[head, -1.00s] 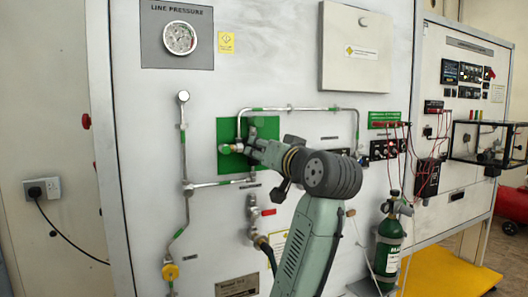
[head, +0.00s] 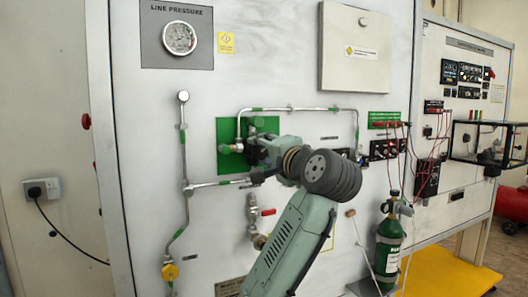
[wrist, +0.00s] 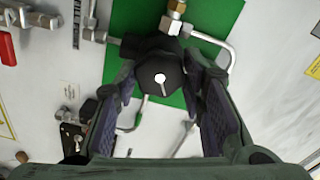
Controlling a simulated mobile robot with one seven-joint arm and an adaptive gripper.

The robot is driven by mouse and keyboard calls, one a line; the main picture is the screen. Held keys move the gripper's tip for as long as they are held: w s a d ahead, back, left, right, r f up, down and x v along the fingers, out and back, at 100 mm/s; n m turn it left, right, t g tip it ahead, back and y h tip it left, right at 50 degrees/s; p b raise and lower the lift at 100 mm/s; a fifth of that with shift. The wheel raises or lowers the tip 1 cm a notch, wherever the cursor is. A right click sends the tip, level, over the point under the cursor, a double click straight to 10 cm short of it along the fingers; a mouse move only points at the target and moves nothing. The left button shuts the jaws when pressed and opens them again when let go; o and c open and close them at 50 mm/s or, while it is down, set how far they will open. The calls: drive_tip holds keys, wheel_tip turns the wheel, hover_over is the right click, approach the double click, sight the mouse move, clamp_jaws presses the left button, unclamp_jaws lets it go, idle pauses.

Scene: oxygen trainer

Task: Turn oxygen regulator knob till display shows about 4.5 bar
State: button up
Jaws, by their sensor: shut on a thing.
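The black regulator knob (wrist: 168,72) has a white pointer mark on its face and sits in front of a green plate (wrist: 120,20) in the wrist view. My gripper (wrist: 161,82) has one finger on each side of the knob and is shut on it. In the head view my gripper (head: 262,150) is at the green plate (head: 226,128) and hides most of the knob. The round LINE PRESSURE gauge (head: 180,38) is at the upper left of the panel; its reading is too small to tell.
Metal pipes (head: 295,109) run around the green plate. A red-handled valve (head: 268,212) sits below it, close to my arm. A green oxygen cylinder (head: 389,245) stands at the right, near red cables (head: 408,150).

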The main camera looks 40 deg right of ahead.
drive_tip(key=shift+m, duration=1.1)
drive_tip(key=o, duration=1.1)
drive_tip(key=shift+o, duration=0.2)
drive_tip(key=v, duration=1.2)
